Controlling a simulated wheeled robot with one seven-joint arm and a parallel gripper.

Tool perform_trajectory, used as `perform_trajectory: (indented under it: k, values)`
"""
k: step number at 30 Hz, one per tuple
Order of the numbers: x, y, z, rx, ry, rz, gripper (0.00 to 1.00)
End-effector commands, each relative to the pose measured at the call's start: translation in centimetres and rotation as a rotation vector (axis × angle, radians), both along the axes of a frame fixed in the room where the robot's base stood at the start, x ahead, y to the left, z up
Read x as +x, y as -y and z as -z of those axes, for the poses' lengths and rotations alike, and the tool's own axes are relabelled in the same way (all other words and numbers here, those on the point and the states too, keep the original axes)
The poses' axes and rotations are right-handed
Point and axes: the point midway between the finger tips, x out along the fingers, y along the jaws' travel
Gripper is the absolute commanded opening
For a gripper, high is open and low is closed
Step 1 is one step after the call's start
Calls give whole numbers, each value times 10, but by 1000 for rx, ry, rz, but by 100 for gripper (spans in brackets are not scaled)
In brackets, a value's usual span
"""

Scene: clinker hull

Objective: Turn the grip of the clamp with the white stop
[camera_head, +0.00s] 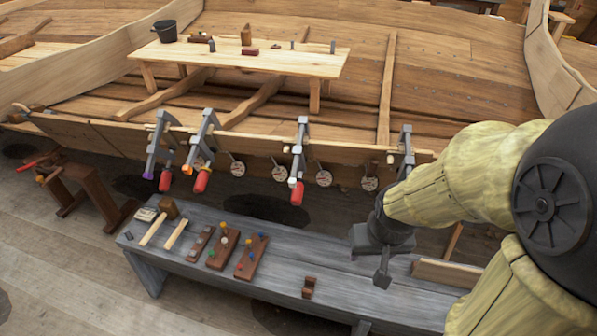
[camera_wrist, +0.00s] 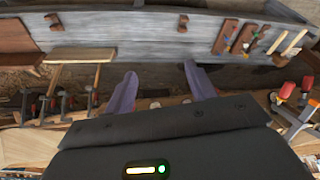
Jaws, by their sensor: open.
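The clamp with the white stop (camera_head: 292,183) hangs on the hull's plank edge in the head view, third from the left. Its red grip (camera_head: 297,196) points down beside the white stop. My gripper (camera_head: 383,276) is right of this clamp, above the grey bench and apart from it. In the wrist view my gripper (camera_wrist: 160,85) shows two spread fingers with nothing between them. Red clamp grips (camera_wrist: 288,89) show at the right edge there; I cannot tell surely which clamp each belongs to.
Clamps with a purple stop (camera_head: 148,176) and an orange stop (camera_head: 187,170) hang to the left. Another clamp (camera_head: 406,140) is partly behind my arm. The grey bench (camera_head: 215,282) holds mallets and wooden blocks. Open space lies between bench and hull.

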Motion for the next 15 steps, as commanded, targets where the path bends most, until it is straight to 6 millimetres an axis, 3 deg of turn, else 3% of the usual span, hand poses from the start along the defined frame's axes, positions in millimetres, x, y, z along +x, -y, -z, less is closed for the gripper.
perform_trajectory:
  k: [5,15]
  values:
    - [16,-8,8,12,39,-3,56]
    - [111,-63,55,89,327,14,56]
